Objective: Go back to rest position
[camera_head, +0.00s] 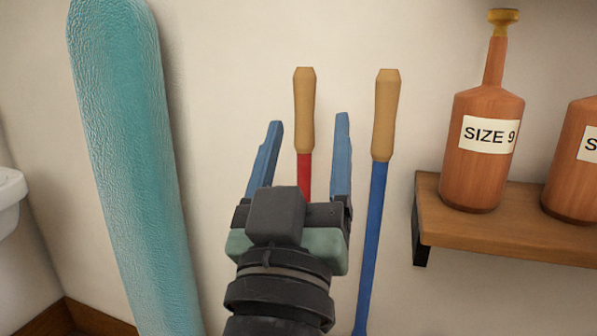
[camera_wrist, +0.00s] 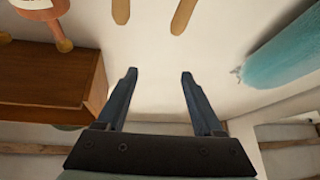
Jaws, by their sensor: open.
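My gripper (camera_head: 308,122) is open, with its two blue fingers spread apart and pointing toward the wall. In the head view, a red tool with a wooden handle (camera_head: 304,105) shows between the fingers, behind them. In the wrist view my gripper (camera_wrist: 159,75) has nothing between its fingers, only pale wall. Two wooden handle ends (camera_wrist: 184,14) show beyond the fingertips at the top of that view. My gripper appears apart from both handles.
A blue pole with a wooden handle (camera_head: 372,230) stands just right of my gripper. A tall teal board (camera_head: 130,150) leans at left. A wooden shelf (camera_head: 500,228) at right bears an orange "SIZE 9" bottle (camera_head: 485,165) and another bottle (camera_head: 575,170). A white edge (camera_head: 8,195) juts in at far left.

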